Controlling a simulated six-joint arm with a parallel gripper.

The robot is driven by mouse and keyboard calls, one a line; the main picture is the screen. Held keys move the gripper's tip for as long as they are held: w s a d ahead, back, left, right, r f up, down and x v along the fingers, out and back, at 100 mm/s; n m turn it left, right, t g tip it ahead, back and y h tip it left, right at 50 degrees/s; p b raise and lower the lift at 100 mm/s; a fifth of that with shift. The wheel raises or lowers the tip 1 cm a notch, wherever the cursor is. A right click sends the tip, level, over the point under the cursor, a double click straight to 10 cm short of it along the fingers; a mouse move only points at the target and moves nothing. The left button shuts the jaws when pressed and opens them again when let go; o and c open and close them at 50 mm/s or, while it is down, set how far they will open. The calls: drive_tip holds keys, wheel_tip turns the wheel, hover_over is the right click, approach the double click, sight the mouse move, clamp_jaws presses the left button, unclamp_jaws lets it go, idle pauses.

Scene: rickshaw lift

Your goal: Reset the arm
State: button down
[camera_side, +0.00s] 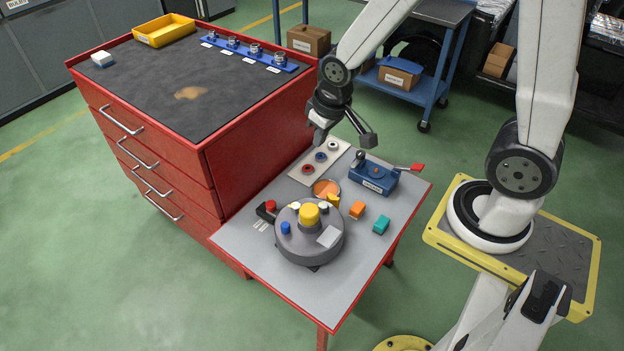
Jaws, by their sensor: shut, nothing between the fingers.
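My gripper (321,134) hangs from my white arm at upper centre, above the far end of the small grey table (325,300). It is shut and empty. It is apart from the things on the table. Below it is a pale plate (302,177) with several small dark, blue and red rings. A blue device (373,177) with a red-ended lever stands to its right. A round grey device (309,243) with a yellow knob stands at the table's middle.
A red drawer cabinet (155,160) stands higher at left, with a yellow tray (164,30) and a blue rack (249,52) on its black top. The table's front is clear.

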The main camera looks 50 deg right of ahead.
drive_tip(key=s, duration=0.2)
drive_tip(key=s+r, duration=0.1)
drive_tip(key=s, duration=0.2)
drive_tip(key=shift+s+a+r, duration=0.15)
drive_tip(key=shift+s+a, duration=0.1)
drive_tip(key=shift+s, duration=0.05)
